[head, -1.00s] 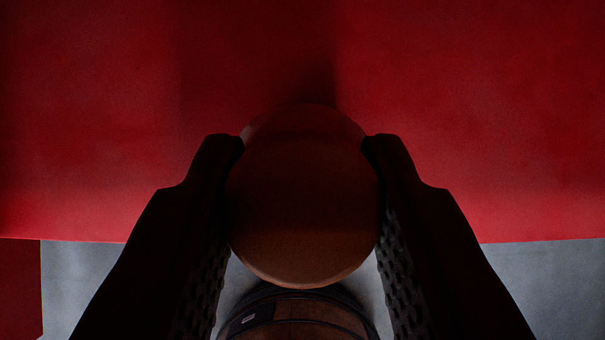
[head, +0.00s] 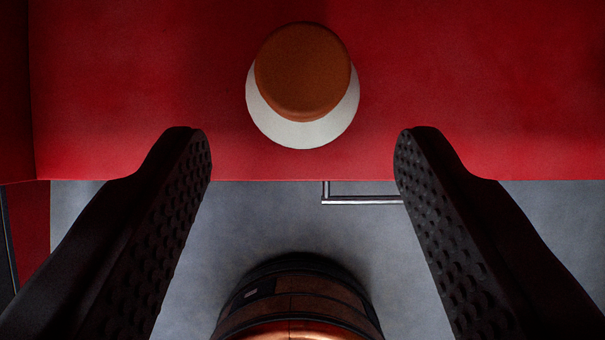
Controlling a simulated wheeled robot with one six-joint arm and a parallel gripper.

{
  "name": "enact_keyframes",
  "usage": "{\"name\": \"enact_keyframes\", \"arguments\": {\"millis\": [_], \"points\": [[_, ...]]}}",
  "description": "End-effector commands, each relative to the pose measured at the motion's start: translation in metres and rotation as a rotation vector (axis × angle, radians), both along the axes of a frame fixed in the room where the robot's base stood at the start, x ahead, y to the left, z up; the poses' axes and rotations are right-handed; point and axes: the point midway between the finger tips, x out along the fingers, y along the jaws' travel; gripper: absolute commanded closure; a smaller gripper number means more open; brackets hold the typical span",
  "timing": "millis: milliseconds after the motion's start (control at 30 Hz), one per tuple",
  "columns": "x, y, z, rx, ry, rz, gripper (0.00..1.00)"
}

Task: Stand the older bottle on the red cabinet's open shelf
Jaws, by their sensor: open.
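A bottle with a round brown cap (head: 303,70) and a white body (head: 302,133) stands on the red cabinet's shelf (head: 480,90), seen from above. It appears upright, close to the shelf's front edge. The view does not show any mark of its age. My gripper (head: 303,138) is open and empty. Its two dark, studded fingers are wide apart, one on each side of the bottle in the picture, with clear gaps and no contact. The lower part of the bottle is mostly hidden under its cap.
A darker red side panel (head: 14,90) rises at the left end of the shelf. The shelf is bare on both sides of the bottle. Grey floor (head: 540,225) shows below the front edge, with a thin metal bar (head: 360,200) just under it.

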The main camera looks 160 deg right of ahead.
Motion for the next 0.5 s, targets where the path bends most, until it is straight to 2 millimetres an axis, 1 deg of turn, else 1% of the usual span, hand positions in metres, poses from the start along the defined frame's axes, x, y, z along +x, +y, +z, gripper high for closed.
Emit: {"name": "enact_keyframes", "arguments": {"millis": [33, 100, 500], "points": [[-0.009, -0.003, 0.001, 0.001, -0.002, 0.000, 0.45], [-0.020, -0.006, 0.001, 0.000, -0.001, 0.000, 0.45], [-0.079, -0.023, 0.000, 0.000, -0.001, 0.000, 0.45]]}}
